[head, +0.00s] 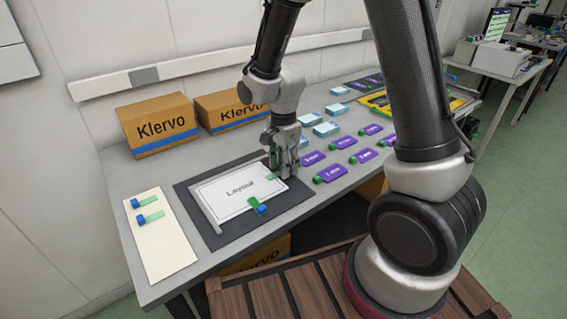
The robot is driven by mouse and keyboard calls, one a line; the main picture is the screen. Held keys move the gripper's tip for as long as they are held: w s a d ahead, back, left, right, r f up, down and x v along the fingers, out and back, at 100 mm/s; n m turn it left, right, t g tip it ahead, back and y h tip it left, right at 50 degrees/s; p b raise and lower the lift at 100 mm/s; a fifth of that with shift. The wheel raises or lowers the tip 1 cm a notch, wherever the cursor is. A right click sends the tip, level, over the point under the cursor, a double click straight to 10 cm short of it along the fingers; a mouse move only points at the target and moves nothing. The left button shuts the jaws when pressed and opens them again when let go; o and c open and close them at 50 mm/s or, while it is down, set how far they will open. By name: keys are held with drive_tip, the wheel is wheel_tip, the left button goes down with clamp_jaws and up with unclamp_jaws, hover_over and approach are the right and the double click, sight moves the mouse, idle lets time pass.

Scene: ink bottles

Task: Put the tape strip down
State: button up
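My gripper (284,172) points down at the upper right corner of the white "Layout" sheet (225,197). A green tape strip (272,177) shows at that corner, right beside my fingertips. Its other end is hidden by the fingers, and I cannot tell whether they are closed on it or whether it touches the sheet. The sheet lies on a dark mat (213,238). Another green strip with a blue end (257,206) lies across the sheet's lower edge. Two more such strips (151,218) lie on a cream card (168,257) at the left.
Two "Klervo" boxes (158,126) stand at the back against the wall. Several purple tags with green ends (331,173) and pale blue packs (326,129) lie right of my gripper. A yellow-edged tray (376,101) is farther right. Bare grey tabletop lies around the card.

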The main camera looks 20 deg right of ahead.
wheel_tip(320, 180, up, 12)
drive_tip(key=f, duration=0.1)
drive_tip(key=s+d+r+n+t, duration=0.2)
drive_tip(key=s+d+r+n, duration=0.4)
drive_tip(key=s, duration=0.3)
drive_tip(key=s+d+r+n+t, duration=0.2)
drive_tip(key=s+d+r+n, duration=0.5)
drive_tip(key=s+d+n, duration=0.1)
drive_tip(key=shift+s+d+r, duration=0.2)
drive_tip(key=shift+s+d, duration=0.25)
drive_tip(key=shift+s, duration=0.55)
